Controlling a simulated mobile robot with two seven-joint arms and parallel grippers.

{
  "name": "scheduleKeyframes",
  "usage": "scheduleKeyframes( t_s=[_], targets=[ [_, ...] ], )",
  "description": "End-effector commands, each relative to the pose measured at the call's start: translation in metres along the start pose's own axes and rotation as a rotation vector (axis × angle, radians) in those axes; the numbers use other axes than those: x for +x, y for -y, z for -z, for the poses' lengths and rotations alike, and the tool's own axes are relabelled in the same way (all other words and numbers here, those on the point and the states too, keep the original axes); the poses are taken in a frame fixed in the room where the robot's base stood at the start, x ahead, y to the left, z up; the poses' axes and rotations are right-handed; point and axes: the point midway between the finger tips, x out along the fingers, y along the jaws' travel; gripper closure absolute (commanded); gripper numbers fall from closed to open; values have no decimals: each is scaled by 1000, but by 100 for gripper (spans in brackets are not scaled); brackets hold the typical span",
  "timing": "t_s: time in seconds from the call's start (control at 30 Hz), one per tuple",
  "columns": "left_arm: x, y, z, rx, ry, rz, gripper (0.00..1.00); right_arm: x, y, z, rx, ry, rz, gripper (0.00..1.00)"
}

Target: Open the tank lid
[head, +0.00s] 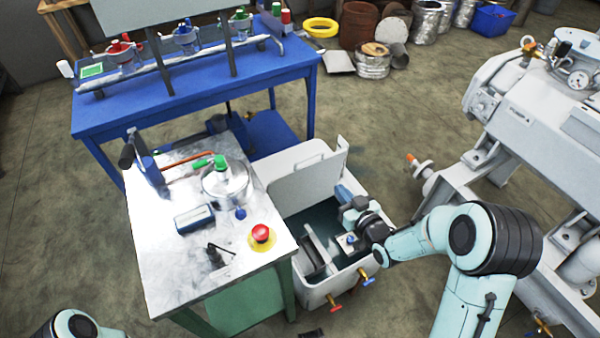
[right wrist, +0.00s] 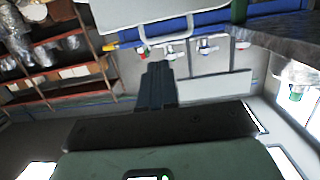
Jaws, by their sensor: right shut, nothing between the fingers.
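The white tank (head: 375,267) stands open-topped beside the metal worktable, with a dark interior and some fittings inside. Its white lid (head: 305,182) stands raised and tilted at the far side of the opening. My right gripper (head: 344,193) reaches over the tank from the right. It is near the lid's right end, but I cannot tell whether it touches. In the right wrist view its fingers (right wrist: 158,72) are together and empty, and pale panels show around them. My left gripper is out of view.
The worktable (head: 160,265) left of the tank holds a metal pot (head: 226,185) and a red emergency button (head: 261,233). A blue table (head: 100,118) stands behind. White machinery (head: 530,125) is on the right. Valves (head: 367,278) stick out from the tank's front.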

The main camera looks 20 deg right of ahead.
Motion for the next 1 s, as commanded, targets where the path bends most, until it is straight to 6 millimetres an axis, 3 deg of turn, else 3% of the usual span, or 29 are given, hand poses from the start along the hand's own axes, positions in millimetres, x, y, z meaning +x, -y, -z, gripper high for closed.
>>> scheduleKeyframes(
  t_s=[0.13,0.27,0.7,1.0],
  targets=[
    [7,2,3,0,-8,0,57,-8,10,0,-35,-48,41,100],
    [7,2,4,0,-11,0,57,4,12,4,-37,-53,47,100],
    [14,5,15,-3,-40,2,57,94,16,7,-34,-51,44,100],
    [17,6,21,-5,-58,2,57,127,16,9,-34,-49,43,100]
  ],
)
